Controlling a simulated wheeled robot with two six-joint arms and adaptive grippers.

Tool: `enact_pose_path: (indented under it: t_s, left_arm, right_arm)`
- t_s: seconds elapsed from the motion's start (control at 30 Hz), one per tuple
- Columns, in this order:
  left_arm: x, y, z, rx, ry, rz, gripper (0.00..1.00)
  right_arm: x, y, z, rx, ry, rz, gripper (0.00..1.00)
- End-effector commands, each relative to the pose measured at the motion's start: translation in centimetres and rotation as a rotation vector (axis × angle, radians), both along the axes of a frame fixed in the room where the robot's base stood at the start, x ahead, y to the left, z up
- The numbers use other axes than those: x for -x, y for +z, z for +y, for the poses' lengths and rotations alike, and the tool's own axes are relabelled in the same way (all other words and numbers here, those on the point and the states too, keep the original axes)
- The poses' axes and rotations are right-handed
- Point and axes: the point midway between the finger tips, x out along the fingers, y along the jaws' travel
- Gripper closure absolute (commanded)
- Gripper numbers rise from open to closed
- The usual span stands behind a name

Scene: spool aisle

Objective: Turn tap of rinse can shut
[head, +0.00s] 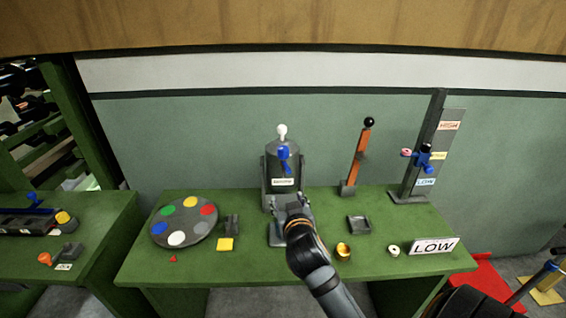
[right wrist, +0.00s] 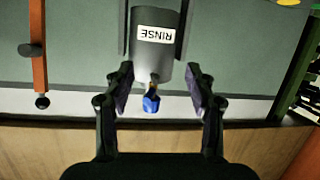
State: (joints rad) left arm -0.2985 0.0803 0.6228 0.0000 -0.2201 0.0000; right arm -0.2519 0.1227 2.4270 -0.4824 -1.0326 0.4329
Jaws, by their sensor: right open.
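The grey rinse can (head: 283,168) stands in a holder at the back of the green table, with a white knob on top. Its label reads RINSE in the right wrist view (right wrist: 155,33), where it appears upside down. The blue tap (head: 284,154) sticks out from the can's front; it also shows in the right wrist view (right wrist: 151,103). My right gripper (head: 292,202) is in front of the can's lower part. It is open and empty, and its fingers (right wrist: 160,88) appear on either side of the tap without touching it. My left gripper is out of view.
A square tray (head: 359,224), a brass cup (head: 343,251) and a LOW sign (head: 433,246) are to the right. An orange lever (head: 361,150) and a slider post (head: 425,150) stand behind.

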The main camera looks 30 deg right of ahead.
Motion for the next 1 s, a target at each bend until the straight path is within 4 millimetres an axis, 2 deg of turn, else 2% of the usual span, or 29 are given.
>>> enact_pose_path:
  t_s: [0.03,0.1,0.2,0.43,0.8,1.0]
  left_arm:
    - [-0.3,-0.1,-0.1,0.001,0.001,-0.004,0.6]
    - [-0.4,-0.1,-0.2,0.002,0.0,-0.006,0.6]
    - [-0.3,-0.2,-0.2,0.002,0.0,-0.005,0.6]
    - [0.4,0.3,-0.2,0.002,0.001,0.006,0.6]
    - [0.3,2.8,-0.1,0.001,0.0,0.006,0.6]
    - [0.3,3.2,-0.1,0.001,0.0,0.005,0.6]
  right_arm:
    - [-0.7,3.2,-0.3,0.014,-0.015,-0.106,0.44]
    - [-1.2,6.6,-0.6,0.029,-0.03,-0.222,0.44]
    - [-1.3,8.9,-0.8,0.04,-0.036,-0.3,0.44]
    - [-2.2,9.4,-1.1,0.045,-0.034,-0.308,0.44]
    - [-8.7,9.4,-4.6,0.043,-0.038,-0.304,0.44]
    - [-10.5,9.1,-5.4,0.04,-0.037,-0.303,0.44]
